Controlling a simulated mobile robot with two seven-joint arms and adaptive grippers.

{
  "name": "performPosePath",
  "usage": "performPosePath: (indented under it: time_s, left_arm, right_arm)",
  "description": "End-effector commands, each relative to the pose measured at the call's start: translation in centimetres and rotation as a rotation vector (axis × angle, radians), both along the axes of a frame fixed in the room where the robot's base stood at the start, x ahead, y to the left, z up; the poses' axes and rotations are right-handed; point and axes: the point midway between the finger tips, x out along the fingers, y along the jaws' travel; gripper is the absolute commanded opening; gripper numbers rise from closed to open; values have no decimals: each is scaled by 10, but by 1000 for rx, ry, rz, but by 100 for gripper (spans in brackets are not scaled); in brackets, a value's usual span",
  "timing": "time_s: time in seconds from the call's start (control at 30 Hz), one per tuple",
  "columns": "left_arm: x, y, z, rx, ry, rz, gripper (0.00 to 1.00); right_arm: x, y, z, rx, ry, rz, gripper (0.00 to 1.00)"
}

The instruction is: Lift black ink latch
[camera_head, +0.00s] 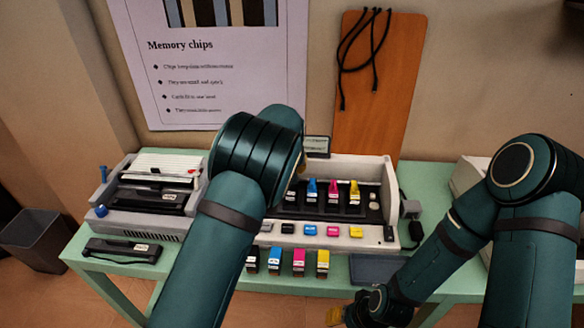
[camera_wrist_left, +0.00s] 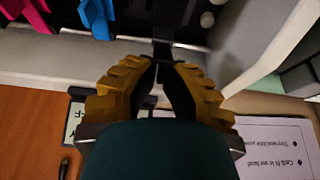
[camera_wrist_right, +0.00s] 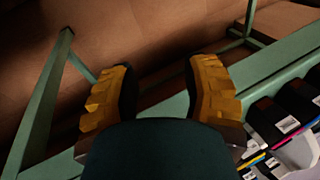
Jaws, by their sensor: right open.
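The printer (camera_head: 340,229) stands open on the green table, with black, cyan, magenta and yellow ink slots. The black ink latch (camera_wrist_left: 162,48) is a narrow dark tab beside the cyan latch (camera_wrist_left: 97,18) in the left wrist view; my left arm hides it in the head view. My left gripper (camera_wrist_left: 165,68) has its fingertips drawn in around this tab and looks shut on it. The magenta latch (camera_head: 333,187) and yellow latch (camera_head: 354,188) stand upright further right. My right gripper (camera_wrist_right: 160,85) is open and empty, low in front of the table.
Several ink cartridges (camera_head: 299,262) stand in front of the printer. Another grey device (camera_head: 156,190) is at left, with a black cartridge (camera_head: 122,250) before it. A dark grey tray (camera_head: 376,268) lies at front right. The printer's raised side wall (camera_wrist_left: 265,45) is close to my left gripper.

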Motion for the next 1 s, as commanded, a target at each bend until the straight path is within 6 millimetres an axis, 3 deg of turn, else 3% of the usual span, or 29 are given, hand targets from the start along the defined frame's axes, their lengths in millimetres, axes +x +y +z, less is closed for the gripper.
performPosePath:
  time_s: [0.37, 0.7, 1.0]
  left_arm:
    - [0, 0, 1, 0, 8, 0, 0]
    - [9, 0, 4, 0, 160, -1, 0]
    - [16, -1, 0, -2, 287, -2, 0]
  right_arm:
    - [1, 0, 3, 0, -1, -1, 47]
    - [12, -2, 43, -6, -28, -22, 47]
    - [17, -4, 61, -7, -38, -30, 47]
